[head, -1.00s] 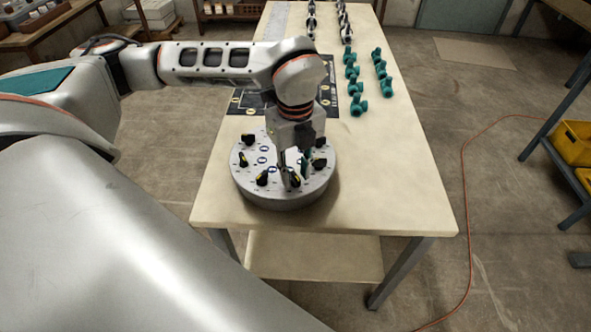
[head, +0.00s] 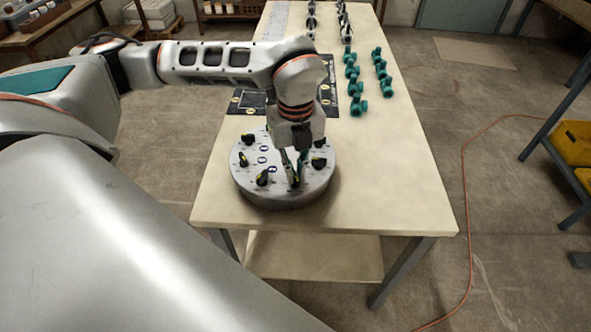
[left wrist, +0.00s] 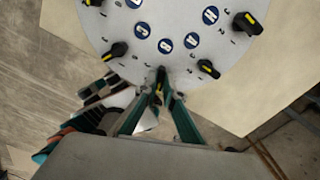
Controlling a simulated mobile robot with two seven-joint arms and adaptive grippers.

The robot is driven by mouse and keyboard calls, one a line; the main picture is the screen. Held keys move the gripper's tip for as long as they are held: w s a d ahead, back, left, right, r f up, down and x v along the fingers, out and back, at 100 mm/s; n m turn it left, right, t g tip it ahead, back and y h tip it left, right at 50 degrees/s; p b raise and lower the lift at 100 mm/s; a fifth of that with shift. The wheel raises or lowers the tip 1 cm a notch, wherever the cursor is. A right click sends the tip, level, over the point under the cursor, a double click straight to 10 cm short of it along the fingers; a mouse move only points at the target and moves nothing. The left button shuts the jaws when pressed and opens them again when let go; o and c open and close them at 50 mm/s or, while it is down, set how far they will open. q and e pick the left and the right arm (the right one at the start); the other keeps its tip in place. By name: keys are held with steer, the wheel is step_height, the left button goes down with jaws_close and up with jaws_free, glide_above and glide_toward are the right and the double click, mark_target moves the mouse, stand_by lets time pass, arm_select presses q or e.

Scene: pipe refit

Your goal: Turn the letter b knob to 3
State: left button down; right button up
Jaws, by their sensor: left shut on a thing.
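A round grey dial plate (head: 277,200) stands on the near part of the table. It carries several black knobs with yellow pointer marks around its rim, and blue letter badges further in. My left gripper (head: 296,183) points down at the plate's front edge, shut on a knob there. In the left wrist view the held knob (left wrist: 160,82) stands between the two green-edged fingers (left wrist: 159,101). Its neighbours are one knob at the left (left wrist: 116,50) and one at the right (left wrist: 208,69). My right gripper is not in view.
The pale table (head: 395,190) is clear to the right of the plate. A black mat (head: 326,92) lies behind it. Several green pipe fittings (head: 357,104) and grey ones (head: 347,35) stand farther back. Yellow bins (head: 570,145) are on a rack at the right.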

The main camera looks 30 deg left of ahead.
arm_select(q)
steer(key=m, duration=0.5)
steer(key=shift+r+m, duration=0.1)
steer(key=shift+m, duration=0.2)
steer(key=m, duration=0.6)
steer(key=m+p, duration=0.1)
steer(key=m, duration=0.4)
steer(key=shift+m, duration=0.3)
steer(key=m, duration=0.4)
steer(key=shift+w+m+p, duration=0.1)
steer(key=shift+m+p, duration=0.25)
steer(key=shift+m, duration=0.05)
steer(key=c, duration=2.2)
jaws_free()
steer(key=shift+o, duration=0.2)
